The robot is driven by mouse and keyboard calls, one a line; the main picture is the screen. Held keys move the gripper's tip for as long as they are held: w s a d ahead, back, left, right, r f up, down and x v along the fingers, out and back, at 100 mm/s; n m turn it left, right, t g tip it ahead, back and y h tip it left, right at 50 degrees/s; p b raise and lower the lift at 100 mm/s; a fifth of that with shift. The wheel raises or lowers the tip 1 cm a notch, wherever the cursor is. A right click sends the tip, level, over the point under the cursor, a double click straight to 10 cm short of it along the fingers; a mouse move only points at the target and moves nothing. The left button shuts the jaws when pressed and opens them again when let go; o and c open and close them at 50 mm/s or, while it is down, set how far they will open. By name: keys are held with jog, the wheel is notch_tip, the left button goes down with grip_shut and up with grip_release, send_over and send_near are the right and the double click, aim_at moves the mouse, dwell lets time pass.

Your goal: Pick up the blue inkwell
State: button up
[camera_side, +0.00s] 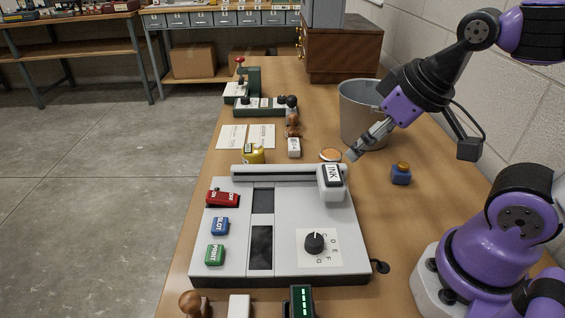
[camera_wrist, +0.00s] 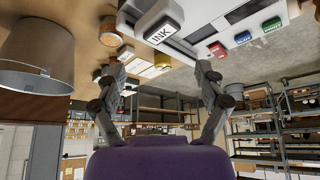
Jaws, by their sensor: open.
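I cannot make out the inkwell in the wrist view.
The grey machine (camera_side: 285,255) with a white INK block (camera_side: 332,184) fills the table's middle. The metal bucket (camera_side: 359,120) stands behind the inkwell. A round orange-topped tin (camera_side: 330,155) and a yellow pot (camera_side: 253,154) sit behind the machine. Bare table surrounds the inkwell.

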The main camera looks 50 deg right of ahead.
jog(key=m+g, duration=0.6)
jog(key=m, duration=2.3)
send_over(404, 164)
notch_tip(404, 164, down, 10)
jog(key=shift+w+a+f, duration=0.1)
jog(key=shift+w, duration=0.05)
notch_tip(404, 164, down, 6)
jog(key=shift+r, duration=0.1)
jog(key=c, duration=1.3)
